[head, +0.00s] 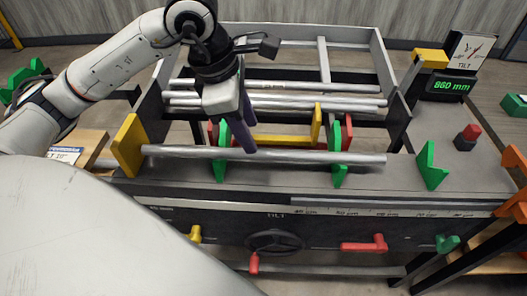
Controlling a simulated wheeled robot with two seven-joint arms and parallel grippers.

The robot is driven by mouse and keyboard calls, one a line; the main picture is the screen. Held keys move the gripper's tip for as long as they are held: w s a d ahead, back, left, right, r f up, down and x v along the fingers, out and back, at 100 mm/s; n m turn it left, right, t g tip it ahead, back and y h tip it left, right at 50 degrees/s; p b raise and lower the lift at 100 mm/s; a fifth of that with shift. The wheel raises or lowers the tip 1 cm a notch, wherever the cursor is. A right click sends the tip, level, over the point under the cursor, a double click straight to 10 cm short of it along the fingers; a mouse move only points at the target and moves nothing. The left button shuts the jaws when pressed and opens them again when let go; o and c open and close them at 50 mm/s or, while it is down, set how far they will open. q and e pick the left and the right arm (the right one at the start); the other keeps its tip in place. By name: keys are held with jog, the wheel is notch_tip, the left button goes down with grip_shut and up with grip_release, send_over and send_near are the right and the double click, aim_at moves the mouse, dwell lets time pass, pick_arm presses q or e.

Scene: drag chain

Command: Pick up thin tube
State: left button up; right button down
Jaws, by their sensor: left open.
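My left gripper (250,137) points down over the workbench, its dark fingers apart and nothing seen between them. The fingertips are just above or beside a grey tube (320,157) that lies across the front supports; the near finger overlaps it in the view, and I cannot tell whether they touch. Several more grey tubes (320,88) lie side by side behind it, partly hidden by my gripper. Which tube is the thin one is not clear. My right gripper is not in view.
A yellow stop (129,146) stands at the front tube's left end. Green supports (220,168) hold that tube, and another green wedge (431,166) stands to its right. A red button (467,137) and an "860 mm" display (451,86) are at the right. Red and yellow blocks sit behind the front tube.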

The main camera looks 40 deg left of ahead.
aim_at(260, 152)
pick_arm(q)
jog(key=x, duration=0.7)
jog(key=shift+d+f, duration=0.1)
grip_shut()
